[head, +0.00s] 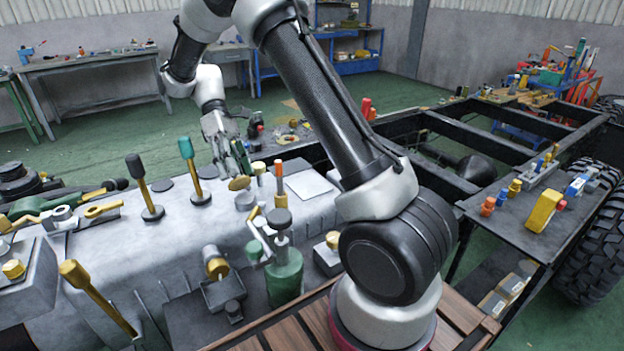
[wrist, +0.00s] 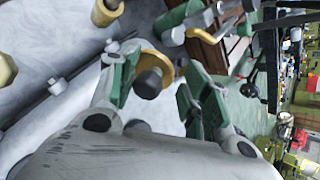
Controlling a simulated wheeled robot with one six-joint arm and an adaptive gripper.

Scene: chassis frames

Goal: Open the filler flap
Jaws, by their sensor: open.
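A gold round disc (head: 240,183), which looks like the filler flap, sits tilted at a short grey cylinder (head: 245,201) on the grey tank top. My gripper (head: 242,164) is just above the disc, pointing down, with its fingers apart. In the wrist view my gripper (wrist: 160,88) is open, with green-padded fingers on both sides. The gold disc (wrist: 179,66) shows between and beyond the fingertips, with a dark grey knob (wrist: 149,83) in front of it. I cannot tell whether a finger touches either one. The flap's hinge is not clear.
Two upright levers, one black-topped (head: 142,180) and one green-topped (head: 190,165), stand left of my gripper. An orange-topped post (head: 280,180) stands close on the right. A green bottle-like fitting (head: 284,275) is nearer. A flat pale plate (head: 308,185) lies to the right.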

